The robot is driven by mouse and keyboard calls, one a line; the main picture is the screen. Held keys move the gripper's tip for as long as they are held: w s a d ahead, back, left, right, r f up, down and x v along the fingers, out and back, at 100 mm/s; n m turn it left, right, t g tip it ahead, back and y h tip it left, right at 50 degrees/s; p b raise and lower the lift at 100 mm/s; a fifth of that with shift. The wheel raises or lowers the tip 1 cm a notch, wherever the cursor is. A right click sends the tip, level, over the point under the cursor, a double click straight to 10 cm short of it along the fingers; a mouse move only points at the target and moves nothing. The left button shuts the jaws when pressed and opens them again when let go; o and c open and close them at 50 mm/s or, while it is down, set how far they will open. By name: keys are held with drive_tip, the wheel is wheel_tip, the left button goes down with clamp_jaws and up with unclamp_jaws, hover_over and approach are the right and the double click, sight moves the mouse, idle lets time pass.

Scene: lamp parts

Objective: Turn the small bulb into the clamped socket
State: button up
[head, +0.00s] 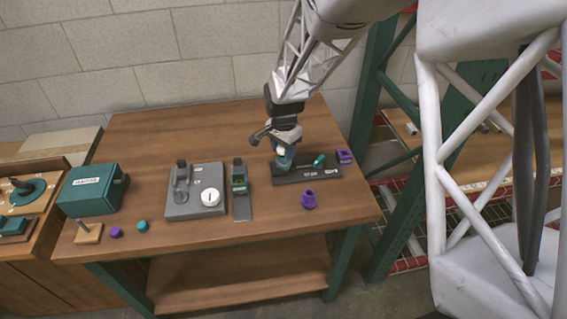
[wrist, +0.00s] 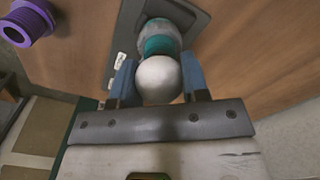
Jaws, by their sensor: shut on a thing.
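The small bulb (wrist: 158,80) shows in the wrist view as a white ball between the two blue fingers of my gripper (wrist: 160,84), which is shut on it. Below the ball are a teal band (wrist: 160,45) and a greyish part. In the head view my gripper (head: 283,160) is low over the left end of a dark, labelled tray (head: 290,180). I cannot tell whether the bulb touches the tray. A narrow grey clamp fixture (head: 241,205) stands left of the tray, holding a small teal and dark part (head: 239,184), apparently the socket; its opening is unclear.
A teal piece (head: 319,160) lies on the tray, with a purple block (head: 344,156) at its right end. A purple flanged part (head: 308,199) stands in front. A grey plate fixture (head: 195,205) and teal box (head: 92,188) are left. The front right of the table is clear.

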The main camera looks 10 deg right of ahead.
drive_tip(key=m, duration=0.6)
idle(0.6)
drive_tip(key=shift+m, duration=0.6)
drive_tip(key=o, duration=0.9)
drive_tip(key=shift+r, duration=0.1)
drive_tip(key=shift+r, duration=3.75)
drive_tip(key=shift+r, duration=0.1)
